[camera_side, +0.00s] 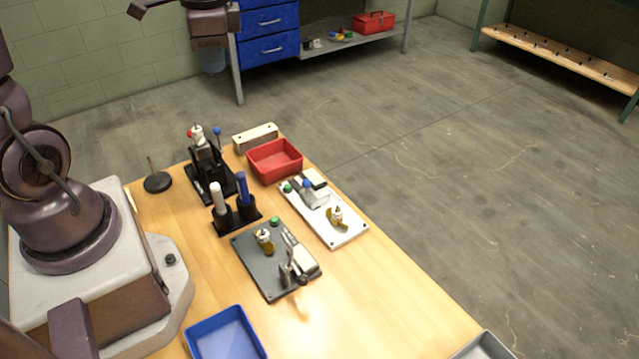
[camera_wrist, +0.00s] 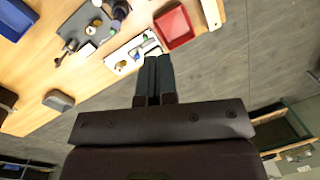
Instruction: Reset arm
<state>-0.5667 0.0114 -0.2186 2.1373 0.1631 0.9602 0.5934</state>
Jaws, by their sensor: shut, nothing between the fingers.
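My gripper (camera_wrist: 152,62) shows in the wrist view with its two dark fingers side by side and closed, nothing between them. Its fingertips point toward the table, over the edge near the white plate (camera_wrist: 122,63) and the red tray (camera_wrist: 175,28). It touches none of them that I can see. In the side view my arm rises from its base at the left. A dark arm part hangs at the top, well above the table; I cannot make out the fingers there.
In the side view the table holds a grey plate (camera_side: 250,259) and a white plate (camera_side: 348,232) with fittings, the red tray (camera_side: 275,160), a blue tray (camera_side: 226,335), black holders (camera_side: 236,219) and a grey tray (camera_side: 484,348). Blue drawers (camera_side: 268,20) stand behind.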

